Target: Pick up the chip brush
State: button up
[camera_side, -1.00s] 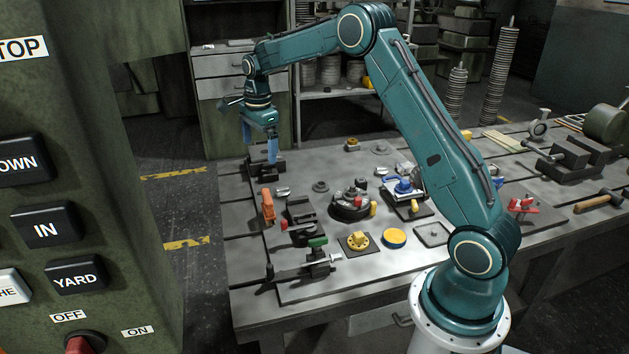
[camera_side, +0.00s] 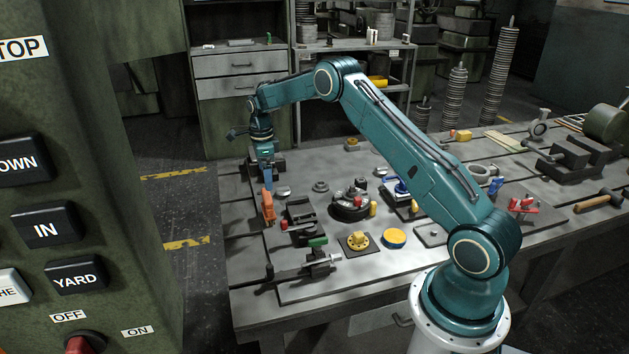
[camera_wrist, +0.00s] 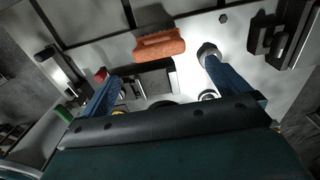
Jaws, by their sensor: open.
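An orange, ridged block (camera_side: 268,207), which I take to be the chip brush, lies near the left edge of the table plate. In the wrist view, this brush (camera_wrist: 160,43) lies ahead of the gap between the blue fingers, with nothing on top of it. My gripper (camera_side: 266,187) points down just behind and above it in the side view. It is open and empty, and its fingers also show in the wrist view (camera_wrist: 160,66). From the side, the fingertips overlap the brush's far end; I cannot tell whether they touch it.
A black fixture (camera_wrist: 283,34) stands to the right in the wrist view. A dark slotted block (camera_side: 301,212) lies right of the brush, with a small red piece (camera_side: 284,225) near it. A round casting (camera_side: 350,207) and a yellow-topped disc (camera_side: 394,238) lie farther right.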

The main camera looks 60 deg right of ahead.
aim_at(267, 194)
notch_tip(267, 194, down, 7)
jog(key=shift+f, duration=0.2)
dwell(0.3)
jog(key=shift+a+f, duration=0.15)
jog(key=shift+f, duration=2.45)
jog(key=c, duration=0.9)
